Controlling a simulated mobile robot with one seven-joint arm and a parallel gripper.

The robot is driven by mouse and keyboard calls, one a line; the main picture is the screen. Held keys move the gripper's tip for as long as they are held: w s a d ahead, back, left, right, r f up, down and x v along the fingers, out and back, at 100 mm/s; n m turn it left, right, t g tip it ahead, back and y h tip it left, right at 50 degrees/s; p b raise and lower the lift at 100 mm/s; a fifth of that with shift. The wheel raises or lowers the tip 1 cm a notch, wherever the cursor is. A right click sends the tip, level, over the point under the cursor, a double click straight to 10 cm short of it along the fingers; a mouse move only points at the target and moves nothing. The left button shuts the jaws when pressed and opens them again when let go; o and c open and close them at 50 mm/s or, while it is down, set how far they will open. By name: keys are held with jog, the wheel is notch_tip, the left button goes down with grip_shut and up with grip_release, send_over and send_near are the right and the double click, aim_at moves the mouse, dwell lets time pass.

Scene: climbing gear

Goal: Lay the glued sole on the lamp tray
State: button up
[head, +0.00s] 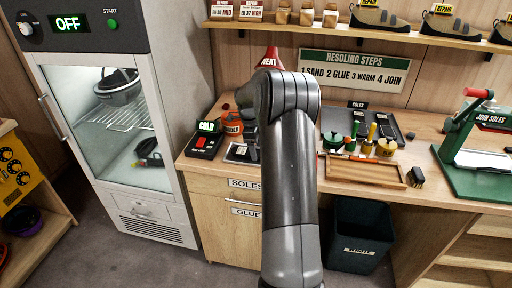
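A red lamp shade marked HEAT (269,59) shows above my raised arm. Below it, left of my arm, a grey plate (236,153) lies on the bench and looks like the lamp tray. My arm covers its right part. I cannot make out a glued sole; dark sole-like shapes (336,120) lie at the back of the bench by a SOLES sign (357,105). My gripper is hidden behind my own arm, so its fingers and anything in them do not show.
A box reading COLD (205,140) and an orange pot (232,122) stand left of the plate. Right of my arm are green-handled tools and pots (387,147), a wooden tray (365,172) and a green press (470,150). A dark bin (358,232) stands under the bench.

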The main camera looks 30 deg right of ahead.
jog(key=shift+r, duration=0.1)
notch_tip(320, 180, up, 12)
jog(key=w+a, duration=0.1)
jog(key=s+a+r+n+t, duration=0.1)
jog(key=s+a+r+n, duration=0.5)
jog(key=a, duration=0.3)
jog(key=s+a+r+n+t, duration=0.2)
jog(key=s+a+r+n, duration=0.45)
jog(key=a, duration=0.25)
jog(key=s+a+f+n+t, duration=0.1)
jog(key=s+a+f+n, duration=0.1)
jog(key=s, duration=0.5)
jog(key=s+a+f+n+t, duration=0.1)
jog(key=s+a+n, duration=0.4)
jog(key=s+n, duration=0.2)
jog(key=s+a+f+n+t+y, duration=0.1)
jog(key=s+a+f+n, duration=0.1)
jog(key=s+a+n, duration=0.2)
jog(key=s+n, duration=0.1)
jog(key=s, duration=0.2)
jog(key=shift+f+t, duration=0.35)
jog(key=shift+t, duration=0.05)
